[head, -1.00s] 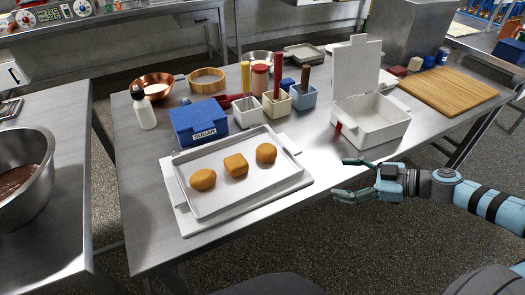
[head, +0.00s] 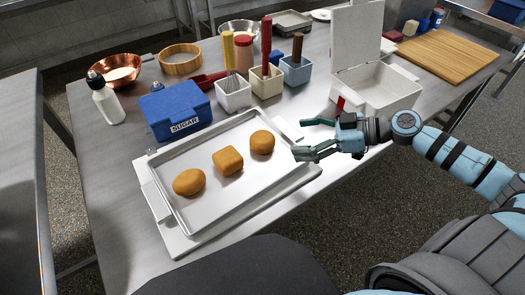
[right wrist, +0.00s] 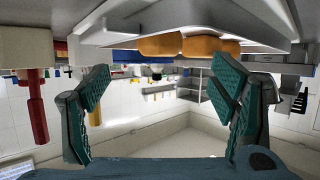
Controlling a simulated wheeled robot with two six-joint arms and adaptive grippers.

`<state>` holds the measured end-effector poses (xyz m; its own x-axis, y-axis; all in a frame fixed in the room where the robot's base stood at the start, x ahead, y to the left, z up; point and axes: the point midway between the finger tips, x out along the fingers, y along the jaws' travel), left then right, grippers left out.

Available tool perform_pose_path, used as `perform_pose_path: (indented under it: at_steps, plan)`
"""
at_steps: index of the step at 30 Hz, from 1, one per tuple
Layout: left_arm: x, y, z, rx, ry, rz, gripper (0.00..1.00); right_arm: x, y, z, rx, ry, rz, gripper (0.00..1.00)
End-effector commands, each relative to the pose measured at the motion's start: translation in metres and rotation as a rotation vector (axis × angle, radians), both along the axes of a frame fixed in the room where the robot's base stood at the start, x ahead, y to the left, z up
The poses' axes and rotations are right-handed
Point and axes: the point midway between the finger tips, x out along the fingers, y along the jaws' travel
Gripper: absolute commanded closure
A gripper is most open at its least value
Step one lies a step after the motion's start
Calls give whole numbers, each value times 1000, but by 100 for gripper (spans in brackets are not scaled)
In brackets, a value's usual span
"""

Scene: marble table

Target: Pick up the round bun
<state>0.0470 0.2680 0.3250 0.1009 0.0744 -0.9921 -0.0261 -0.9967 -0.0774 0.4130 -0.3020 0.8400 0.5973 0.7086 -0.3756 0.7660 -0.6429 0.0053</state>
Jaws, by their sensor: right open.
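Three golden-brown buns lie in a row on a metal baking tray (head: 204,212) in the head view. The right-hand bun (head: 262,142) looks round, the middle bun (head: 228,161) squarish, and the left bun (head: 189,182) slightly oval. My right gripper (head: 306,138) is open and empty, just right of the tray and of the round-looking bun, with its fingers pointing left. My left gripper is out of view.
A blue sugar box (head: 174,110) stands behind the tray. Utensil holders (head: 267,82) stand behind it to the right. An open white box (head: 376,90) stands behind my right arm. A squeeze bottle (head: 105,102) stands at the left. Bare table lies left of the tray.

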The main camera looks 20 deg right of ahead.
Motion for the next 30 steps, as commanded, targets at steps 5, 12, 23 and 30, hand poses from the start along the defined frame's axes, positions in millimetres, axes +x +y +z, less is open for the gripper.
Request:
perform_pose_path:
  at_steps: [5,12,23,30]
  plan:
    - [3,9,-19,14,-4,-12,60,19,22,-12,6,-5,-1,21]
    - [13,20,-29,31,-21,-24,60,35,44,-20,3,-4,-4,21]
    - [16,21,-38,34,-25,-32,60,53,67,-29,-3,4,-7,21]
    - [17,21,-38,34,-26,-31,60,53,66,-29,-2,4,-7,55]
